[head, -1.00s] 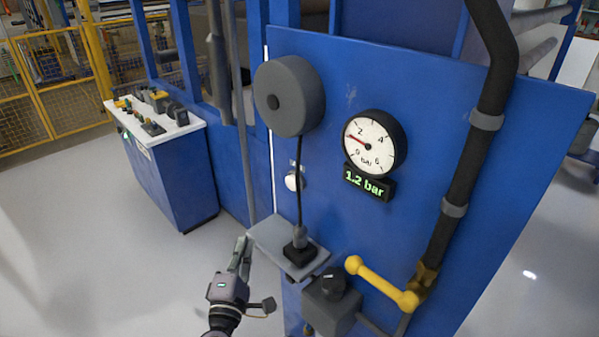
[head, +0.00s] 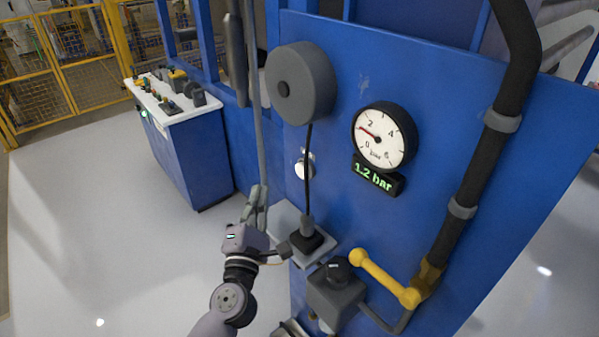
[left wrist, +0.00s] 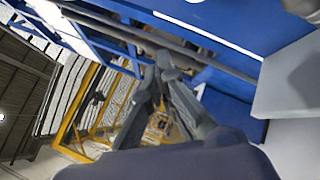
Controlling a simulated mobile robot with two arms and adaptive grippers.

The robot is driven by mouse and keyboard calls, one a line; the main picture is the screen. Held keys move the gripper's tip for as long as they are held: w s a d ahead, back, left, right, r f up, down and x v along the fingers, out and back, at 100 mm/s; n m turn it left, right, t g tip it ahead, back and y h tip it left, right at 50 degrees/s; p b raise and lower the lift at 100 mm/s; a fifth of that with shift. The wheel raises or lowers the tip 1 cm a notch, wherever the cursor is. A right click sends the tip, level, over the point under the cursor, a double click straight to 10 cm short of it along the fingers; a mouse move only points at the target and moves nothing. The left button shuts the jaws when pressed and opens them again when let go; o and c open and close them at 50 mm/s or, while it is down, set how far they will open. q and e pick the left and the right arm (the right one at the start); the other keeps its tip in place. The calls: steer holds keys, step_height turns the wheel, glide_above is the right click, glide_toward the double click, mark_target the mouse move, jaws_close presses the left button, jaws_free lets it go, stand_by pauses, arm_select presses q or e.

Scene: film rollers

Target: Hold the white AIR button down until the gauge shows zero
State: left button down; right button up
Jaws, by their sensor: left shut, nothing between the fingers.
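The white AIR button (head: 304,168) is on the blue panel below the grey reel, partly crossed by the black cable. The round gauge (head: 384,137) has its red needle just below the 2 mark, and the display (head: 377,175) under it reads 1.2 bar. My left gripper (head: 259,191) is shut and empty, fingers pointing up, to the left of and below the button and apart from it. In the left wrist view its fingers (left wrist: 163,72) come together at the tips; the button does not show there. My right gripper is not in view.
A grey shelf (head: 284,217) with a black connector (head: 306,238) sticks out below the button, close beside my left gripper. A yellow handle (head: 385,279) and thick black pipe (head: 478,150) are to the right. A control desk (head: 172,105) stands at the left, with open floor before it.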

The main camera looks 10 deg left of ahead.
mark_target(302, 171)
arm_select(q)
steer(key=w+d+b, duration=0.1)
steer(key=w+d, duration=0.3)
steer(key=w, duration=0.1)
steer(key=shift+w+d, duration=0.2)
steer(key=shift+w, duration=0.2)
steer(key=shift+w+d, duration=0.1)
stand_by(1.2)
steer(key=shift+w+d, duration=0.15)
steer(key=shift+w, duration=0.1)
steer(key=shift+w+d, duration=0.4)
stand_by(2.4)
steer(key=shift+s+a, duration=0.1)
stand_by(1.2)
steer(key=shift+s+a+p, duration=0.45)
steer(key=shift+s+a, duration=0.05)
steer(key=shift+s, duration=0.15)
